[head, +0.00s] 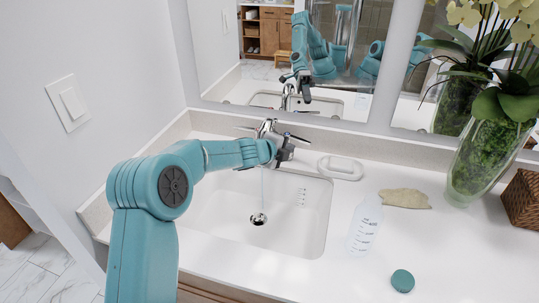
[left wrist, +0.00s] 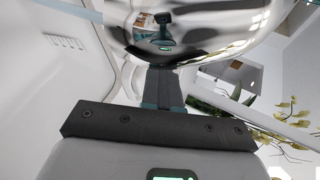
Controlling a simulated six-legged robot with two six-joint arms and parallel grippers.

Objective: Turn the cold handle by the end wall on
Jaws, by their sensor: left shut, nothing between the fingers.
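The chrome faucet (head: 266,127) stands behind the white sink (head: 310,215). Its left handle (head: 245,128) is on the side of the end wall (head: 90,60), and its right handle (head: 296,137) points right. A thin bluish stream of water (head: 262,188) falls from the spout toward the drain. My left gripper (head: 284,153) is shut and empty at the front of the faucet, hiding most of the spout. I cannot tell whether it touches the faucet. In the left wrist view, a large curved chrome surface (left wrist: 190,25) lies close to the dark jaw (left wrist: 150,125).
On the counter (head: 330,275) are a soap dish (head: 340,167), a clear bottle (head: 365,225), a tan cloth-like piece (head: 405,198), a teal cap (head: 402,281), a glass vase (head: 487,155) with flowers and a woven basket (head: 524,200). A mirror (head: 222,45) stands behind the faucet.

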